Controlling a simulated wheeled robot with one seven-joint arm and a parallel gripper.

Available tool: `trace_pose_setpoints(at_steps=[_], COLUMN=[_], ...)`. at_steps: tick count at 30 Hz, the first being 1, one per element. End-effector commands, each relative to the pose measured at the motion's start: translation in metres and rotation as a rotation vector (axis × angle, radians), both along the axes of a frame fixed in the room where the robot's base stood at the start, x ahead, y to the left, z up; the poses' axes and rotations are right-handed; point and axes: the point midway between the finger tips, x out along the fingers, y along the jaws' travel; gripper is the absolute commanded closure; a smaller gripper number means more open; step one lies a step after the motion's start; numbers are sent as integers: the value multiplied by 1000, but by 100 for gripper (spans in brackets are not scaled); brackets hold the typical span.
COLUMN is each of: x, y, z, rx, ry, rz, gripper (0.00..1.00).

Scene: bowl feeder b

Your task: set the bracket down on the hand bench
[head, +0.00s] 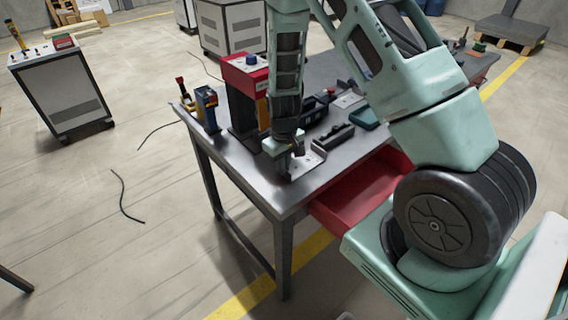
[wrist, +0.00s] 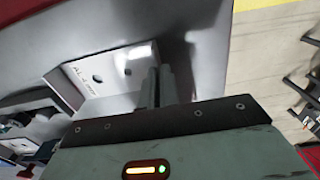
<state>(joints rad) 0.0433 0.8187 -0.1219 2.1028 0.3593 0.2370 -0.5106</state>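The bracket (head: 303,166) is a pale metal angle piece with holes, near the front left corner of the hand bench (head: 262,172). In the wrist view the bracket (wrist: 113,72) shows a flat plate with lettering and an upright edge running to the fingers. My gripper (head: 297,148) points down at it; in the wrist view the fingers (wrist: 163,85) are close together at that edge and look shut on it. The plate lies level, at or just above the grey bench top; I cannot tell whether it touches. The fingers hide part of the upright edge.
A red press-like unit (head: 243,75) and a yellow-and-blue tool (head: 206,108) stand left of my gripper. A dark bar (head: 334,134) and a green box (head: 363,117) lie to its right. A red drawer (head: 350,195) stands open below the bench edge.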

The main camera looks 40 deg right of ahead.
Motion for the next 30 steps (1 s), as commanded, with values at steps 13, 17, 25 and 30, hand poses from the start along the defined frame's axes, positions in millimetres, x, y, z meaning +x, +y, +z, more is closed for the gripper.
trace_pose_setpoints(at_steps=[13,17,25,30], x=[0,0,2,1], y=[0,0,0,1], z=[-2,-2,19,53], rx=[0,0,-1,-1], ry=[0,0,-5,-6], rz=[0,0,1,1], gripper=[75,75,75,75])
